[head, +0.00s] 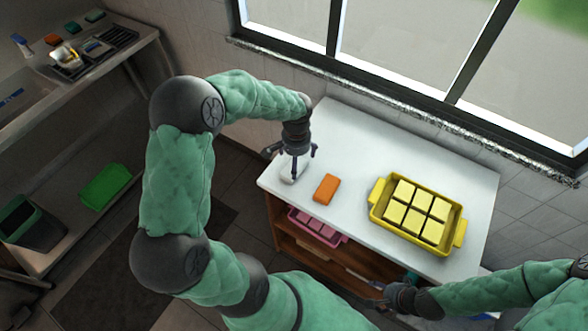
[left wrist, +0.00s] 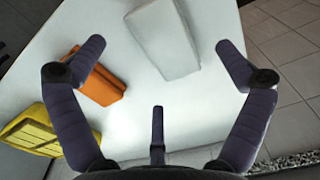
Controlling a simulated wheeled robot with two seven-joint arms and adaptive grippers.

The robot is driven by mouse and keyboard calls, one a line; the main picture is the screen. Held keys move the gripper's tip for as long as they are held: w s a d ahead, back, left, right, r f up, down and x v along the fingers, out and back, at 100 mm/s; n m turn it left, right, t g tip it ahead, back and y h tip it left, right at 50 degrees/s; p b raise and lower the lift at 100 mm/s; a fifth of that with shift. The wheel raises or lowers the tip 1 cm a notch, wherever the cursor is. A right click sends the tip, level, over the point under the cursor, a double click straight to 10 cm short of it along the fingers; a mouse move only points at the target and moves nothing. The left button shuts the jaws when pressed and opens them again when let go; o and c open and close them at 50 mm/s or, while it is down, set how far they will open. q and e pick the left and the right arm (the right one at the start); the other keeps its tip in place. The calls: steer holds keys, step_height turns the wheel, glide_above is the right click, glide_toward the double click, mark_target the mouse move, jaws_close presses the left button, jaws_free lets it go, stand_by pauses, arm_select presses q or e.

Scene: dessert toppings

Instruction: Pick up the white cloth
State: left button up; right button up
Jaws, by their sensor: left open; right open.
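The white cloth (head: 288,174) lies folded near the left end of the white table, partly hidden behind my left gripper (head: 292,157) in the head view. In the left wrist view the cloth (left wrist: 165,38) is a pale rectangle at the top, between and beyond the spread fingers. My left gripper is open and empty above the table, fingers pointing down, not closed on the cloth. My right gripper (head: 385,289) is open and empty, low by the table's front edge.
An orange folded cloth or sponge (head: 326,187) lies right of the white cloth. A yellow tray (head: 376,214) holds several pale yellow squares farther right. A pink tray (head: 325,232) sits on the shelf below. The window wall stands behind the table.

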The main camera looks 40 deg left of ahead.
arm_select(q)
step_height(320, 180, down, 5)
steer(key=shift+d+r+b, duration=0.1)
steer(key=shift+r+b, duration=0.05)
steer(key=shift+b, duration=0.5)
steer(key=shift+c, duration=0.3)
steer(key=c, duration=1)
steer(key=shift+c, duration=0.2)
steer(key=shift+r, duration=0.1)
